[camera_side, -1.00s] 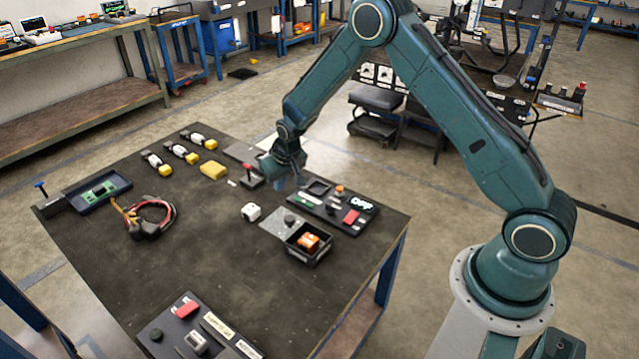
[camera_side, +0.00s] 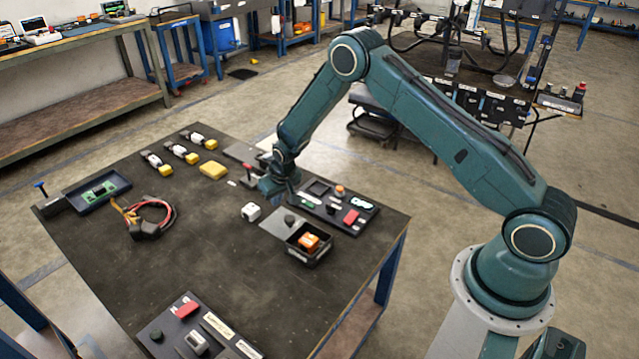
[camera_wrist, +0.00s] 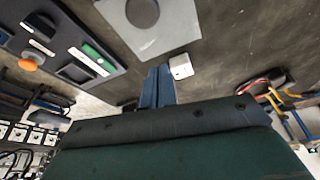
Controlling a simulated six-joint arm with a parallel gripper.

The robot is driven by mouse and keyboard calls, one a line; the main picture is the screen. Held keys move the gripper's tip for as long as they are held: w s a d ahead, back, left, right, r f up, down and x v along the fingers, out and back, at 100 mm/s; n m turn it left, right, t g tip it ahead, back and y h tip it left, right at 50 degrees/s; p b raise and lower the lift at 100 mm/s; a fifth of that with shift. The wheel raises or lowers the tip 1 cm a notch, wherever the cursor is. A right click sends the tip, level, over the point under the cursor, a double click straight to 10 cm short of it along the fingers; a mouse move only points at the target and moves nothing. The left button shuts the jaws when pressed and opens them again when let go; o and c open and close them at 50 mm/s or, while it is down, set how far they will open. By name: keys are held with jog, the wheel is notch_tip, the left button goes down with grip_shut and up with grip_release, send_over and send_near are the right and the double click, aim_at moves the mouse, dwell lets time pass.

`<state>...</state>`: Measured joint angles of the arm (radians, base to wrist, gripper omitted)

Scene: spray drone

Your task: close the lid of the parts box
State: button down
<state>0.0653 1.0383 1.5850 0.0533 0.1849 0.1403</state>
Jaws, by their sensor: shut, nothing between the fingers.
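The parts box (camera_side: 311,256) is a small black open box on the right part of the table, with an orange item (camera_side: 308,242) inside. Its grey lid (camera_side: 275,222) lies folded open to the left of the box, with a dark round knob (camera_side: 290,219). In the wrist view the lid (camera_wrist: 165,32) shows at the top with its knob (camera_wrist: 142,13). My gripper (camera_side: 277,203) is shut and empty, low over the table just beyond the lid's far edge. In the wrist view the fingertips (camera_wrist: 159,68) are together, pointing toward the lid.
A white cube (camera_side: 250,211) sits close left of the gripper, and also shows in the wrist view (camera_wrist: 181,66). A dark panel (camera_side: 337,206) with buttons lies behind the box. Coiled cables (camera_side: 150,215) lie at left. The front middle of the table is clear.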

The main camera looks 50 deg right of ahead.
aim_at(299, 226)
jog(key=x, duration=0.2)
jog(key=shift+f, duration=0.25)
jog(key=shift+s+a+r, duration=0.1)
jog(key=shift+s+a, duration=0.1)
jog(key=shift+s, duration=0.75)
jog(key=shift+s+a+r, duration=0.1)
jog(key=shift+s+a, duration=0.1)
jog(key=shift+s, duration=0.8)
jog(key=shift+f, duration=0.1)
jog(key=shift+s, duration=5.2)
jog(key=shift+f, duration=0.1)
jog(key=shift+w+d, duration=0.2)
jog(key=shift+w, duration=0.8)
jog(key=shift+w+d, duration=0.25)
jog(key=shift+w, duration=0.7)
jog(key=shift+w+r, duration=0.2)
jog(key=shift+r, duration=0.15)
jog(key=v, duration=0.9)
jog(key=shift+r, duration=0.3)
